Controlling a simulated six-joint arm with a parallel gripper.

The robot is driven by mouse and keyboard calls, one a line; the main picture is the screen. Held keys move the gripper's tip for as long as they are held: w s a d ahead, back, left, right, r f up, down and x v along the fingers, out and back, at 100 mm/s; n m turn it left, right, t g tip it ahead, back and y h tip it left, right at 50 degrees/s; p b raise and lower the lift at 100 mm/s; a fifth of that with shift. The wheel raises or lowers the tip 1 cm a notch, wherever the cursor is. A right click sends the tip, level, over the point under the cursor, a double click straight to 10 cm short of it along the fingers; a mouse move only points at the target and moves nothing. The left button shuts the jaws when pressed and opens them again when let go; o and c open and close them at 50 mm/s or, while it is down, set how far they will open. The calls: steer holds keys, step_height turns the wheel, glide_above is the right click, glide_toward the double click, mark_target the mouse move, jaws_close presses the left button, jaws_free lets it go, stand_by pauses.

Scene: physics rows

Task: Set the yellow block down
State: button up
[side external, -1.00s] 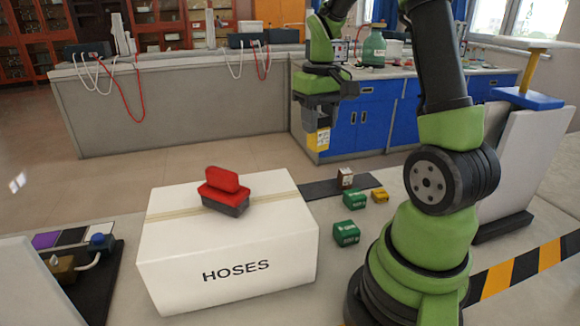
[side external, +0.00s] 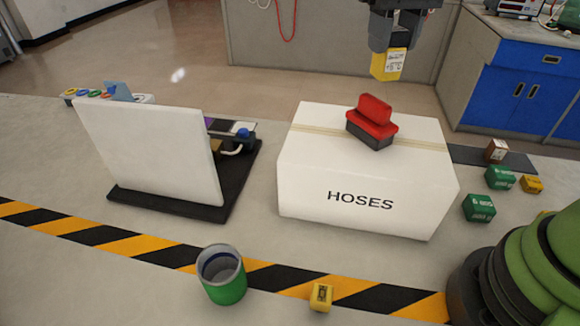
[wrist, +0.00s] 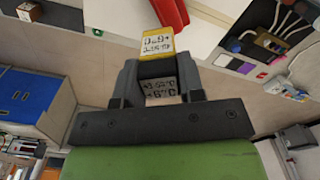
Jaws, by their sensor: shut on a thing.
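My gripper (side external: 393,46) is shut on the yellow block (side external: 389,66), which has a white label with dark print. In the side view it hangs at the top, above and behind the white box marked HOSES (side external: 362,178), with nothing seen under it. In the wrist view, the block (wrist: 158,48) sticks out beyond the jaws (wrist: 158,88), and its labelled face also shows between them. A red stamp-like thing with a dark base (side external: 372,118) rests on top of the white box, apart from the block.
Green blocks (side external: 479,208), a small yellow block (side external: 532,184) and a brown-and-white cube (side external: 497,150) are right of the box. A green cup (side external: 222,274) and another yellow block (side external: 321,297) are in front. A white panel (side external: 150,148) stands left.

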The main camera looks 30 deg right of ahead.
steer(key=w+a+f+n, duration=0.2)
steer(key=w+a+n, duration=0.1)
steer(key=a+n, duration=0.6)
steer(key=w+a+f+n, duration=0.3)
steer(key=a+n, duration=0.5)
steer(key=a, duration=0.3)
step_height(320, 180, down, 17)
steer(key=shift+w+f, duration=0.1)
steer(key=shift+w, duration=0.05)
steer(key=shift+f, duration=0.65)
steer(key=o, duration=0.9)
steer(key=shift+a, duration=0.1)
steer(key=shift+o, duration=0.2)
